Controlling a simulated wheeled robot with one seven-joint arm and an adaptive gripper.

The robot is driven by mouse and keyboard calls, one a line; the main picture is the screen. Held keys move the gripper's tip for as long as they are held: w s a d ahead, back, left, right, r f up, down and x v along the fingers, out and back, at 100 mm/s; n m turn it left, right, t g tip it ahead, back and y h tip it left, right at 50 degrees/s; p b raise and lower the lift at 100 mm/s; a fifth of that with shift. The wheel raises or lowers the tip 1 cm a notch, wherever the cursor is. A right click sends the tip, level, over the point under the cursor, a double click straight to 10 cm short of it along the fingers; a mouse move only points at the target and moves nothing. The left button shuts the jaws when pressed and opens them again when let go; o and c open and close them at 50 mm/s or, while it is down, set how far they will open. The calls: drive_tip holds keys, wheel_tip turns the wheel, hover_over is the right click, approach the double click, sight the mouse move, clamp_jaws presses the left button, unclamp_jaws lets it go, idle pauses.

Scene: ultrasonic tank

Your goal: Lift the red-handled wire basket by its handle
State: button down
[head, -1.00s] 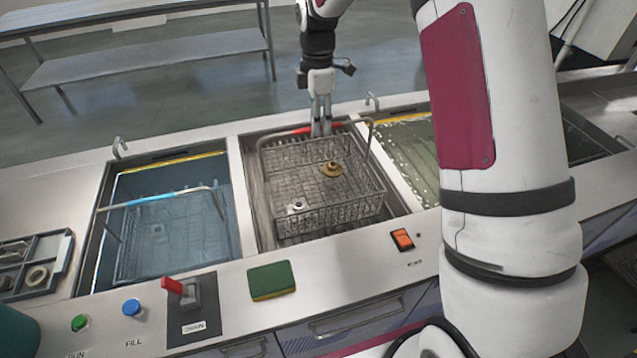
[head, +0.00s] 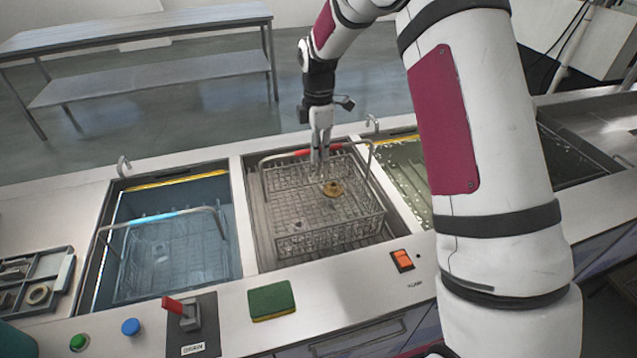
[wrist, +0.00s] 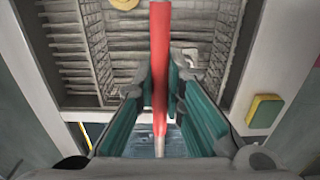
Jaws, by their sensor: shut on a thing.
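The wire basket (head: 315,235) is a rectangular grey mesh basket at the middle tank, with a thin wire handle whose red grip (head: 292,156) runs along the far side. My gripper (head: 319,166) reaches down from above, its fingers on both sides of the red grip. In the wrist view my gripper (wrist: 160,85) is shut on the red grip (wrist: 160,45), which passes lengthwise between the teal-lined fingers. A brass part (head: 333,188) and a small metal piece (head: 298,224) lie in the basket. Whether the basket is clear of the tank floor is hard to tell.
A blue-handled basket (head: 160,218) sits in the water-filled left tank. A third tank (head: 408,160) is on the right, partly behind my arm. A sponge (head: 271,301), red lever (head: 175,306), blue button (head: 130,327) and orange switch (head: 402,260) are along the front edge.

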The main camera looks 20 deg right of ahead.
wheel_tip(320, 180, up, 20)
drive_tip(key=shift+b, duration=0.4)
idle(0.9)
drive_tip(key=shift+r, duration=0.1)
